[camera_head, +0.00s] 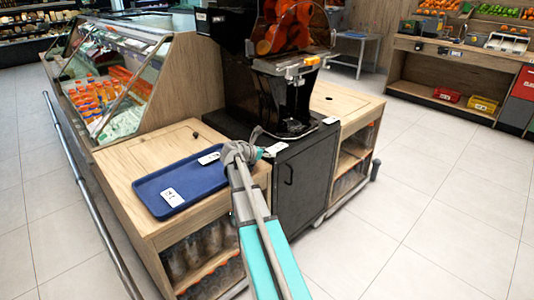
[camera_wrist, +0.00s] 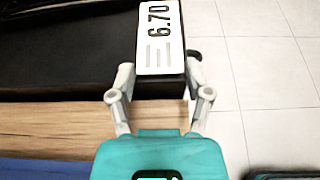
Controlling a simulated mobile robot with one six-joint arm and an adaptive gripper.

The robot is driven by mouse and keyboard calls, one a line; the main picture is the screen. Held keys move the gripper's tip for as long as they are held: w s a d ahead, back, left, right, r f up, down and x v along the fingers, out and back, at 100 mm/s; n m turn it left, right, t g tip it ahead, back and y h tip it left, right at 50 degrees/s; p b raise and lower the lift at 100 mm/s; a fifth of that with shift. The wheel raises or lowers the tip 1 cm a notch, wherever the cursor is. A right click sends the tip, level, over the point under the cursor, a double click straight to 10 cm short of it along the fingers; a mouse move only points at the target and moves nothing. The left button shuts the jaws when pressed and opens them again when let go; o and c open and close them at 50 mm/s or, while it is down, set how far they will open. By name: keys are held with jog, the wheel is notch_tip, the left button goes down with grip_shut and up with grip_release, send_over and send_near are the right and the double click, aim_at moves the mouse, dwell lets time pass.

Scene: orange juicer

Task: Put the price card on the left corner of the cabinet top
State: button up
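The white price card, marked 6.70 (camera_wrist: 160,35), is between my gripper's two fingers in the wrist view, over the front edge of the black cabinet top. My gripper (camera_wrist: 160,72) appears shut on the card's near end. In the head view my gripper (camera_head: 256,151) is at the left front corner of the black cabinet (camera_head: 305,165), with the card (camera_head: 275,148) at its tip. Whether the card touches the top or hangs just above it cannot be told.
A blue tray (camera_head: 155,186) with a white card (camera_head: 173,197) and another card (camera_head: 209,157) at its far edge lies on the wooden counter (camera_head: 130,160) at left. The juicer (camera_head: 280,65) stands on the black cabinet. Another card (camera_head: 330,120) lies at its right. Floor in front is clear.

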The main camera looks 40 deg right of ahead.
jog(key=shift+o, duration=1.4)
jog(key=shift+r, duration=0.15)
jog(key=shift+a+r, duration=0.15)
jog(key=p+v, duration=0.5)
jog(key=v, duration=0.6)
jog(key=shift+a+r, duration=0.1)
jog(key=shift+a, duration=0.2)
